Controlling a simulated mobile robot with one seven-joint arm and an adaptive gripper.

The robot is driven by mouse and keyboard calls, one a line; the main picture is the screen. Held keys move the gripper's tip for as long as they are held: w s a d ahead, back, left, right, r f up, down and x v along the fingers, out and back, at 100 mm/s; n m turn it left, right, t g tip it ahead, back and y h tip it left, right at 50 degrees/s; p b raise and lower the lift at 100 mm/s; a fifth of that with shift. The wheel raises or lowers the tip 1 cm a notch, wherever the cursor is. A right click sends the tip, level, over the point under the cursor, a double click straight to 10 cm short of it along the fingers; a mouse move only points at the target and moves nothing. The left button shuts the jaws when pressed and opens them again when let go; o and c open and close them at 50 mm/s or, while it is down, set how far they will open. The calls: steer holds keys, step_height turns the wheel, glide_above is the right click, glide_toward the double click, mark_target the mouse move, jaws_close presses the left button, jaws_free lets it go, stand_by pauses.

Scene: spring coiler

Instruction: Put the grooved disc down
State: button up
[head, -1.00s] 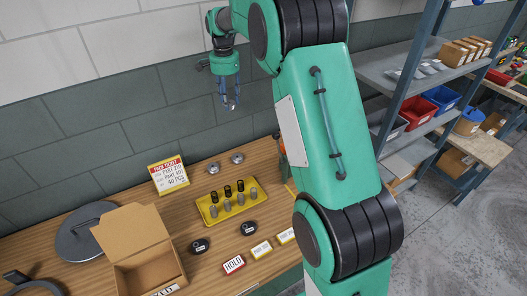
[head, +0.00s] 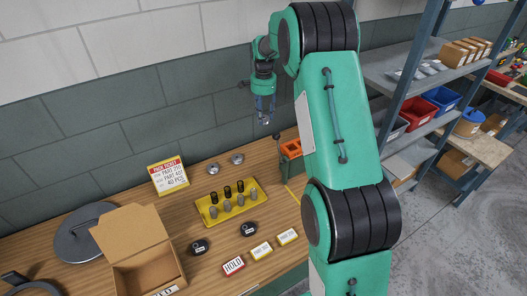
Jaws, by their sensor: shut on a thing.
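My gripper (head: 265,117) hangs fingers down in front of the grey wall, above the back right of the wooden table, well clear of its top. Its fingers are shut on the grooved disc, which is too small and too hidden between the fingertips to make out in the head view.
A yellow tray (head: 238,216) holds several black and grey cylinders. Two small silver round parts (head: 213,169) lie behind it. An open cardboard box (head: 143,250), a big grey disc (head: 72,245), black pieces (head: 248,229), a HOLD sign (head: 233,265) and an orange-topped green device (head: 291,150) stand around.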

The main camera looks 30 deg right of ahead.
glide_above(264, 150)
step_height(264, 150, down, 7)
steer(key=shift+a, duration=0.15)
steer(key=shift+f+b, duration=0.55)
steer(key=shift+f, duration=1.85)
steer(key=shift+f+b, duration=0.55)
steer(key=shift+f, duration=1.95)
steer(key=shift+f, duration=0.1)
steer(key=o, duration=1.4)
